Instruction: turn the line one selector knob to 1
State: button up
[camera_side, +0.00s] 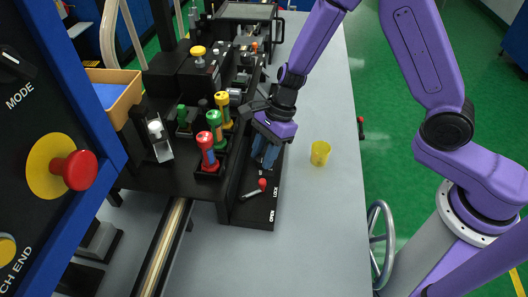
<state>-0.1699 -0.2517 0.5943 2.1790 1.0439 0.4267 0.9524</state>
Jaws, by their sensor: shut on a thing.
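My gripper (265,160) points down over the black panel (262,215) beside the colored handles. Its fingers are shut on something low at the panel. The gripper hides what is between them, which by its place looks to be the line one selector knob. I cannot read any knob position or number there. A lever with a red ball end (262,184) lies on the same panel just in front of the fingers, by the words OPEN and LOCK.
Red (207,148), green (214,124) and yellow (223,104) handles stand close left of my gripper. A yellow cup (320,153) stands to the right on the grey table (325,215). A blue-framed control panel (40,140) with a red button fills the left side.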

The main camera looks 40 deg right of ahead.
jog(key=n+g, duration=0.1)
jog(key=n, duration=0.2)
jog(key=n+g, duration=0.1)
jog(key=n, duration=0.1)
jog(key=shift+w+n, duration=0.15)
jog(key=shift+n, duration=0.25)
jog(key=n+g+h, duration=0.1)
jog(key=n, duration=0.1)
jog(key=n+h, duration=0.1)
jog(key=n, duration=0.2)
jog(key=shift+w+a+g, duration=0.1)
jog(key=shift+a+g, duration=0.05)
jog(key=shift+g, duration=0.25)
jog(key=o, duration=1)
jog(key=shift+o, duration=0.2)
